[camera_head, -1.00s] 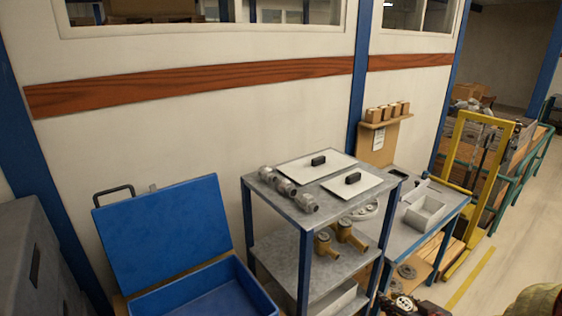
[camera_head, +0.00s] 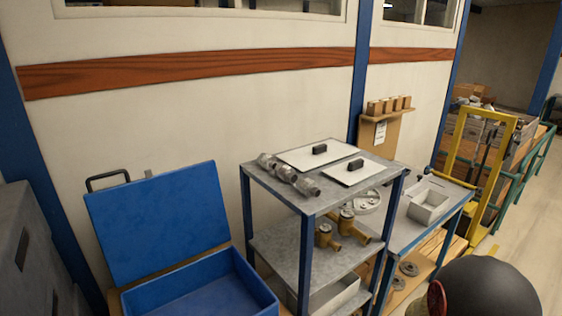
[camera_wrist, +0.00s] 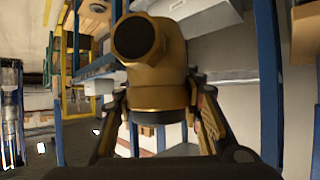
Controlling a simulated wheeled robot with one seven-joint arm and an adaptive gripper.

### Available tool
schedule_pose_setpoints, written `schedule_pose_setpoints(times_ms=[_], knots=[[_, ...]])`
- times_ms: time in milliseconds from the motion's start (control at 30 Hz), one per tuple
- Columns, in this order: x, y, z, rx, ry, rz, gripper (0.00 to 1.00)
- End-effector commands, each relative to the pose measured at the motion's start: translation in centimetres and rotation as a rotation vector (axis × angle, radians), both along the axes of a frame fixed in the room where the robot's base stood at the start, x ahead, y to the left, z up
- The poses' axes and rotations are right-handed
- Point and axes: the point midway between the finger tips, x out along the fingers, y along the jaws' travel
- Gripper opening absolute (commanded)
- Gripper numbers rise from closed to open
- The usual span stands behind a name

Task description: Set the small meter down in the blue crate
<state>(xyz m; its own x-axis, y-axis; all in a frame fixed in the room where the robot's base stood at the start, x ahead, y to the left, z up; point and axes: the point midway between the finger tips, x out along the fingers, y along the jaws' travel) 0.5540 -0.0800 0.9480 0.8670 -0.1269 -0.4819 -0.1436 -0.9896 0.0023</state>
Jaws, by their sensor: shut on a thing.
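The small meter (camera_wrist: 160,58), a brass-coloured body with a dark round pipe end facing the camera, fills the middle of the wrist view. My gripper (camera_wrist: 158,100) is shut on it, with a finger on either side of its lower part. The meter and the gripper do not show in the head view. The blue crate (camera_head: 258,277) stands at the lower left of the head view with its lid (camera_head: 158,222) raised. The visible part of its inside is empty; its front is cut off by the picture edge.
A metal shelf rack (camera_head: 250,167) stands right of the crate, with grey fittings on top and brass meters (camera_head: 345,222) on its middle shelf. A workbench (camera_head: 456,196) with a small open box (camera_head: 430,204) is farther right. A grey cabinet (camera_head: 30,250) stands left.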

Motion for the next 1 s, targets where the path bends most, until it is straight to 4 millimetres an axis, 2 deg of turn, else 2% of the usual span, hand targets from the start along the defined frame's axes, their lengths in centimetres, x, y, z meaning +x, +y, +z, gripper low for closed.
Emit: schedule_pose_setpoints(times_ms=[33,100,200,300,467,1000], knots=[[-0.4,1.8,-2.0,0.0,0.002,0.024,0.0],[-0.8,3.8,-3.3,0.0,0.0,0.06,0.0],[-1.1,6.0,-4.5,0.001,-0.004,0.104,0.0],[-1.1,7.4,-4.8,0.0,-0.005,0.131,0.0],[-1.1,8.1,-4.9,0.001,-0.006,0.145,0.0],[-1.1,8.0,-4.8,0.002,-0.005,0.144,0.0]])
